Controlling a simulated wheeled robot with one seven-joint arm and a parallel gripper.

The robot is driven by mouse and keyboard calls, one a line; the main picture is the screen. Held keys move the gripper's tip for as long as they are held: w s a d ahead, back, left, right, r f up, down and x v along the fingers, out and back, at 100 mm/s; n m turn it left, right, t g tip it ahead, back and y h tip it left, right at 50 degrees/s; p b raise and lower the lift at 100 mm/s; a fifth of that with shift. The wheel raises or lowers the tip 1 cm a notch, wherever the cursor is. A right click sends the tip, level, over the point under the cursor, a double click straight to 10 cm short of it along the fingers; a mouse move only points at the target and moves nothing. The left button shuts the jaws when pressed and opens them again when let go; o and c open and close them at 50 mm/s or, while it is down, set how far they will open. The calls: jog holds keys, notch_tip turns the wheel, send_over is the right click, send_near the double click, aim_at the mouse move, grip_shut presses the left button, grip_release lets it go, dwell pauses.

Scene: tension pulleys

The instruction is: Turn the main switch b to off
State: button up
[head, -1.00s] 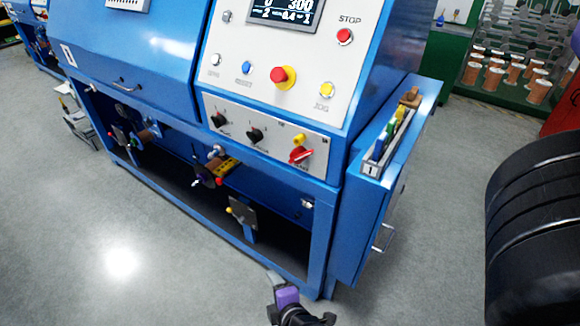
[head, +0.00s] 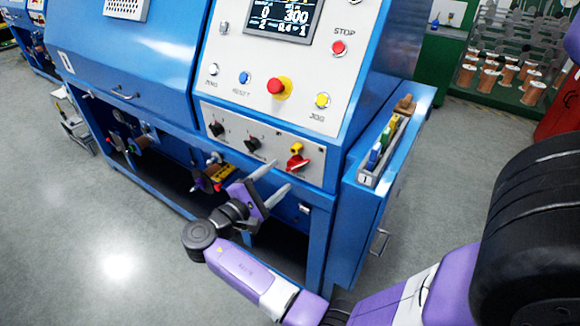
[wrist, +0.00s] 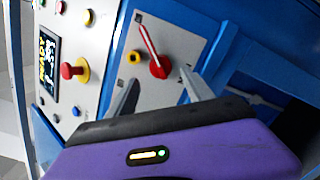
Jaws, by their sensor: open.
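The main switch b appears to be the red rotary switch (head: 299,163) at the right end of the lower grey panel; its label is too small to read. In the wrist view the red knob (wrist: 159,67) has a long red handle pointing up and slightly left. A yellow part (wrist: 134,57) sits beside it. My gripper (head: 279,178) is open and empty, in front of and just below the switch. In the wrist view its two fingers (wrist: 158,76) point at the panel, one to each side of the knob, apparently short of it.
Two black knobs (head: 252,145) sit left of the switch. Above are a red emergency button (head: 277,87), a yellow button (head: 322,100) and a display (head: 285,18). A blue side box with a tray (head: 368,180) juts out at the right. Grey floor at the left is free.

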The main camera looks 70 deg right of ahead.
aim_at(289, 169)
jog(key=p+x, duration=0.1)
jog(key=x, duration=0.5)
grip_shut()
